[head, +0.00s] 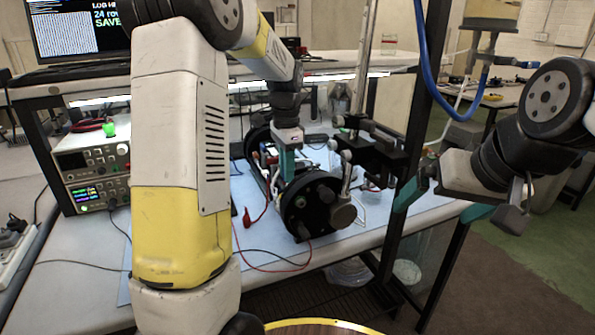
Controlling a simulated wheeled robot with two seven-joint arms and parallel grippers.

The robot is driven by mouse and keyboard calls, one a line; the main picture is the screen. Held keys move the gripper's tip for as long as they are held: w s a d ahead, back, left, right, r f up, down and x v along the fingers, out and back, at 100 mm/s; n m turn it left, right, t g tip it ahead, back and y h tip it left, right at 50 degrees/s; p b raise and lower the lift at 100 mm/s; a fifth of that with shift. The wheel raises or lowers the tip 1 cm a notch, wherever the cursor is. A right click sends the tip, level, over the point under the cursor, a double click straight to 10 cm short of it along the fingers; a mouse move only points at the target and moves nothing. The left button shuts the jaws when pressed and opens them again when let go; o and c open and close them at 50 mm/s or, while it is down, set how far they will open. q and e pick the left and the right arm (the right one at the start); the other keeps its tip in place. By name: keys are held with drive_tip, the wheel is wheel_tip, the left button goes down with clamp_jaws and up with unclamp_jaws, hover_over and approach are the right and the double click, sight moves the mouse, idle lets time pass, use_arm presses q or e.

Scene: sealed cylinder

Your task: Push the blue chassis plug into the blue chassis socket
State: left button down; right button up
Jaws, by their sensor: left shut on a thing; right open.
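The black cylinder (312,208) lies on its side on the pale blue bench mat, its round end plate facing me. My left gripper (287,174) reaches down over the open frame behind that end plate. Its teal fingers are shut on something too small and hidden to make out. I cannot pick out the blue chassis plug or the blue chassis socket; the fingers and cylinder parts may cover them. My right gripper (440,203) is open and empty at the right, beyond a dark upright post, apart from the cylinder.
A red plug (247,216) on a red wire lies left of the cylinder. Stacked bench instruments (92,168) stand at the left. A metal stand with dark clamps (372,150) rises right of the cylinder. A blue hose (424,70) hangs at upper right. Loose wires cross the mat.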

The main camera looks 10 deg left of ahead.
use_arm(q)
drive_tip(key=shift+r, duration=0.1)
drive_tip(key=shift+r, duration=2.95)
